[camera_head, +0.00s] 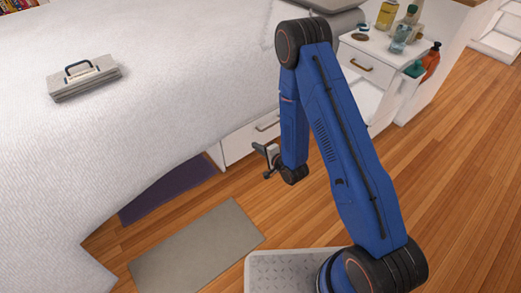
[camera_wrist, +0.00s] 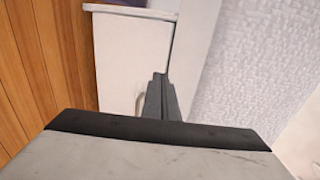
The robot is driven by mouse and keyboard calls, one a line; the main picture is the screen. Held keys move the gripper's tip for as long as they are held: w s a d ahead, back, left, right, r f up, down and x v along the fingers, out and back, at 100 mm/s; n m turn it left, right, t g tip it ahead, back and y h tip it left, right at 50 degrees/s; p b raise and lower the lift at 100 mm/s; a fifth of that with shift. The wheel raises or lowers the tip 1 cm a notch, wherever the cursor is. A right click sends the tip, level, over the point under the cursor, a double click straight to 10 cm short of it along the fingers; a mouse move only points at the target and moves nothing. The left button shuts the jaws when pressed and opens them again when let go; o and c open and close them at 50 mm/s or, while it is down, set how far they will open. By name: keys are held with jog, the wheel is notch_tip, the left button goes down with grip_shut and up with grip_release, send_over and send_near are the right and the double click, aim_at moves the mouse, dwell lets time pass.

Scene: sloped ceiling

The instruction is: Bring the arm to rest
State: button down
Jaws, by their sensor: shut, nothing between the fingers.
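My blue arm stands up from my base, bends at the top and hangs down in the head view. My gripper (camera_head: 268,160) is at its lower end, beside the bed and above the wooden floor. It is small and partly turned away there. In the wrist view my gripper (camera_wrist: 160,84) shows as dark fingers close together, shut with nothing between them. A white drawer front (camera_wrist: 122,65) lies beyond the fingers in that view.
A white bed (camera_head: 150,110) fills the left, with a grey case (camera_head: 84,82) on it. A nightstand (camera_head: 375,45) with bottles is at the upper right. A grey mat (camera_head: 197,247) and a purple mat (camera_head: 168,190) lie on the floor. Open floor (camera_head: 465,190) is at right.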

jog(key=shift+v, duration=1.3)
jog(key=shift+d, duration=0.1)
jog(key=w+d+r+n+g+h, duration=0.1)
jog(key=d+r+n+h, duration=0.1)
jog(key=d+r, duration=0.35)
jog(key=d+r+n+h, duration=0.1)
jog(key=d+r+h, duration=0.15)
jog(key=r, duration=0.65)
jog(key=w+d+r+n+g+h, duration=0.1)
jog(key=d+r+n, duration=0.1)
jog(key=d+r, duration=0.45)
jog(key=s+d+r+n+g+h, duration=0.1)
jog(key=s+d+r, duration=0.2)
jog(key=s+r, duration=0.25)
jog(key=s+d+r+n+h, duration=0.1)
jog(key=s+d+r, duration=0.35)
jog(key=r, duration=0.25)
jog(key=s+d+r+n+g, duration=0.1)
jog(key=s+r, duration=0.2)
jog(key=s, duration=0.6)
jog(key=s+d+r+n+g, duration=0.1)
jog(key=s+r, duration=0.2)
jog(key=s, duration=0.6)
jog(key=s+d+r+n+g, duration=0.1)
jog(key=s+d+r, duration=0.1)
jog(key=s, duration=0.7)
jog(key=shift+s+r+n+g+h, duration=0.25)
jog(key=shift+r+n+g+h, duration=0.2)
jog(key=shift+r, duration=0.1)
jog(key=shift+d, duration=0.15)
